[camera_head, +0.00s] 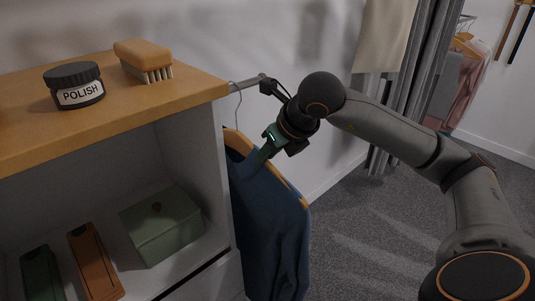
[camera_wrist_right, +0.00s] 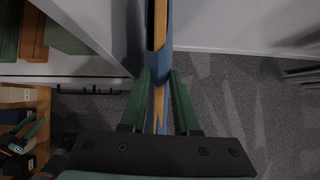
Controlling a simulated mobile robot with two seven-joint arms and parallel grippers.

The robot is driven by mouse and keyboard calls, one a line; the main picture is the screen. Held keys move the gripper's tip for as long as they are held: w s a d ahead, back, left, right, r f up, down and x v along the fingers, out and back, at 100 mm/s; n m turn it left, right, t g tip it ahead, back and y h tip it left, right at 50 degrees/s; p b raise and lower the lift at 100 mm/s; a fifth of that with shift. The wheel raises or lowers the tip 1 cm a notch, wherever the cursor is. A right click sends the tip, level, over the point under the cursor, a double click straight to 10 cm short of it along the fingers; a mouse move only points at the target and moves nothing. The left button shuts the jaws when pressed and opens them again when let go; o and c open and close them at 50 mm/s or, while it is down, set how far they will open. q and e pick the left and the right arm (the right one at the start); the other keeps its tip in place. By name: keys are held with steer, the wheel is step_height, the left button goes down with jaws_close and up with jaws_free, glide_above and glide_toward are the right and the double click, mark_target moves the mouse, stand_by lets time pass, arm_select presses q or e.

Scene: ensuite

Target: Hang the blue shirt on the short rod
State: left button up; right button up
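The blue shirt (camera_head: 268,215) hangs on a wooden hanger (camera_head: 289,186) beside the shelf unit's right side. The hanger's thin metal hook (camera_head: 238,101) rises to the short rod (camera_head: 250,82); whether the rod bears its weight I cannot tell. My right gripper (camera_head: 264,154) is at the hanger's shoulder. In the right wrist view its two green fingers (camera_wrist_right: 160,88) are close on either side of the shirt (camera_wrist_right: 169,35) and hanger (camera_wrist_right: 159,25), shut on them.
The shelf unit's wooden top (camera_head: 120,105) carries a polish jar (camera_head: 76,85) and a brush (camera_head: 144,59). A green box (camera_head: 162,222) and an orange case (camera_head: 95,262) sit inside. Grey curtains (camera_head: 405,95) hang behind my right arm. Carpet (camera_head: 365,235) to the right is clear.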

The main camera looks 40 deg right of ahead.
steer(key=o, duration=0.3)
steer(key=shift+s+f, duration=0.1)
steer(key=shift+f, duration=0.05)
